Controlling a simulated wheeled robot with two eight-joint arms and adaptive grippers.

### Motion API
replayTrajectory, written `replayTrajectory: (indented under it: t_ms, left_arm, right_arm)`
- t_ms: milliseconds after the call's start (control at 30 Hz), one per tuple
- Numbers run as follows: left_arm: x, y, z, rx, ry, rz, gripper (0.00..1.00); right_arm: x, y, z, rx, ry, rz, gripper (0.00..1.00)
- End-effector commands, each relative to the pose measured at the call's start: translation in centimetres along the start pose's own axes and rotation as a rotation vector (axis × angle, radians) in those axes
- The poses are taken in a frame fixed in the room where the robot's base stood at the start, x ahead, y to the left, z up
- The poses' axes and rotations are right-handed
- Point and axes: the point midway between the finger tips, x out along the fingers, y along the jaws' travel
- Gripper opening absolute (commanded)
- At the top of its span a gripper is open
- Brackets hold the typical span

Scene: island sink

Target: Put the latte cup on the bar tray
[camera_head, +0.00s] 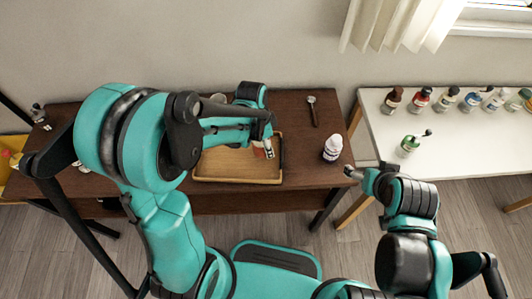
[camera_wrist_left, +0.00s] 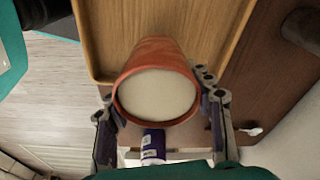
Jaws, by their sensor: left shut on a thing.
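The latte cup (camera_wrist_left: 155,92) is a reddish-brown cup with a pale, creamy top, seen in the left wrist view. My left gripper (camera_wrist_left: 165,120) is shut on it, one finger on each side. In the head view my left gripper (camera_head: 266,148) is over the right part of the bar tray, and its arm mostly hides the cup. The bar tray (camera_head: 235,181) is a light wooden tray with a raised rim; it also shows behind the cup in the left wrist view (camera_wrist_left: 222,28). I cannot tell whether the cup touches it. My right gripper (camera_head: 354,173) is away to the right, its opening unclear.
A white table (camera_head: 465,150) at the right holds several bottles. My left arm hides the table's left part.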

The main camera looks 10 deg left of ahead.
Motion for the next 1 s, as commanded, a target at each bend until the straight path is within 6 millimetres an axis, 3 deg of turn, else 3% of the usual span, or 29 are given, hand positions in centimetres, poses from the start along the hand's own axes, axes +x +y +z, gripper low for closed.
replayTrajectory:
  t_ms: [333,733,767,800,833,1000]
  left_arm:
    - [4.0,-0.3,0.5,0.000,0.000,0.000,0.14]
    - [4.5,-0.3,0.6,0.000,0.000,0.000,0.14]
    - [4.4,-0.3,0.6,0.000,0.000,0.000,0.57]
    - [4.3,-0.2,0.6,0.000,0.000,0.000,0.68]
    - [4.3,-0.3,0.6,-0.001,0.000,0.000,0.73]
    - [4.3,-0.2,0.6,-0.001,0.000,0.000,0.73]
  right_arm:
    - [1.7,0.0,1.2,0.000,0.000,0.000,0.79]
    - [1.9,0.0,1.4,0.000,0.000,0.000,0.79]
    - [1.9,0.0,1.3,0.000,0.000,0.000,0.79]
    - [1.8,0.0,1.3,0.000,0.000,0.000,0.79]
    - [1.8,0.0,1.3,0.000,0.000,0.000,0.79]
    - [1.8,0.0,1.3,0.000,0.000,0.000,0.79]
